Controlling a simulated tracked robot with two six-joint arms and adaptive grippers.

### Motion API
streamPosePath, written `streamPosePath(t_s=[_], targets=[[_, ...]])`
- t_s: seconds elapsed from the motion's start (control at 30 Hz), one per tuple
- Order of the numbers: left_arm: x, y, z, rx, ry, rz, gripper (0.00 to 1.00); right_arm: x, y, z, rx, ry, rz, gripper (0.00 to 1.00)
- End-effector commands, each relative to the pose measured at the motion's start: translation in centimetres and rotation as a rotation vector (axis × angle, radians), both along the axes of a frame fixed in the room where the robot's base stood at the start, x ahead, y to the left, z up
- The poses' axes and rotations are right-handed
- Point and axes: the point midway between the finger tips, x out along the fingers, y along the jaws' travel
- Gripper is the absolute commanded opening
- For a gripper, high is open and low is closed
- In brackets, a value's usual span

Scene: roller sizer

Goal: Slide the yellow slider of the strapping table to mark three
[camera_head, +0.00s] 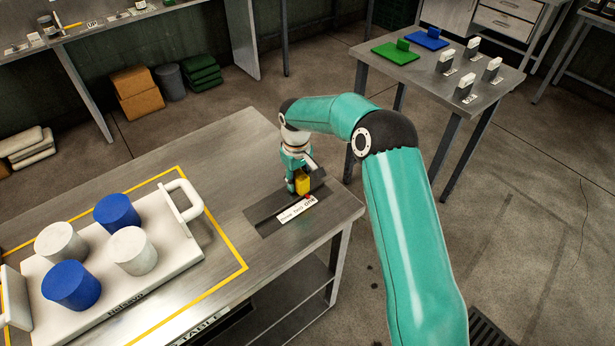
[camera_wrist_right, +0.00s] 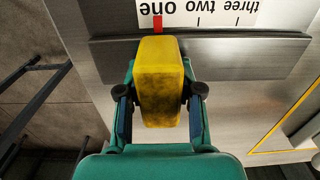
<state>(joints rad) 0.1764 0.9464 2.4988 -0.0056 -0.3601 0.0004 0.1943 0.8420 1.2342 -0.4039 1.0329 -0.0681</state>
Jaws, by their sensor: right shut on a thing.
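The yellow slider (camera_head: 302,183) sits in a dark track (camera_head: 265,213) on the metal strapping table (camera_head: 238,150). It also shows in the right wrist view (camera_wrist_right: 160,85), between my right gripper's fingers. My right gripper (camera_head: 298,180) is shut on the slider; its fingers (camera_wrist_right: 160,110) press its two sides. A white label (camera_head: 297,209) along the track reads one, two and three, upside down in the wrist view (camera_wrist_right: 205,12). The slider is in line with the red mark (camera_wrist_right: 157,24) by "one". "Three" lies to the right in the wrist view. My left gripper is out of view.
A white tray (camera_head: 183,256) with handles carries blue and white cylinders inside a yellow outline on the same table. A second table (camera_head: 440,78) at the back right holds green and blue blocks and several white-topped pieces. The track beyond the slider looks clear.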

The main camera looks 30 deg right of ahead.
Motion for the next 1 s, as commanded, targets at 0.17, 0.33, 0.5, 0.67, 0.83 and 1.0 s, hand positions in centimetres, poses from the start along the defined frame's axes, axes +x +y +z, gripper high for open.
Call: streamPosePath(t_s=[0.17, 0.33, 0.5, 0.67, 0.83, 1.0], targets=[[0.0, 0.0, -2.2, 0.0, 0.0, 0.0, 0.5, -0.3, 5.2, -0.3, 0.002, -0.003, 0.007, 0.0], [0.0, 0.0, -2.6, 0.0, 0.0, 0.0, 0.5, -0.6, 7.7, -0.1, 0.002, -0.003, 0.003, 0.0], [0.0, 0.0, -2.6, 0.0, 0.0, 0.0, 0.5, -0.6, 8.0, 0.0, 0.002, -0.002, -0.001, 0.0], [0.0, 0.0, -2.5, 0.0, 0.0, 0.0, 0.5, -0.6, 8.0, 0.0, 0.002, -0.002, -0.001, 0.0], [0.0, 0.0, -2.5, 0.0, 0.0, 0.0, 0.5, -0.6, 7.9, 0.0, 0.001, -0.001, 0.0, 0.61], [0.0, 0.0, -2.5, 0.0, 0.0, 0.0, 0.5, -0.6, 7.9, 0.0, 0.001, -0.001, 0.0, 0.61]])
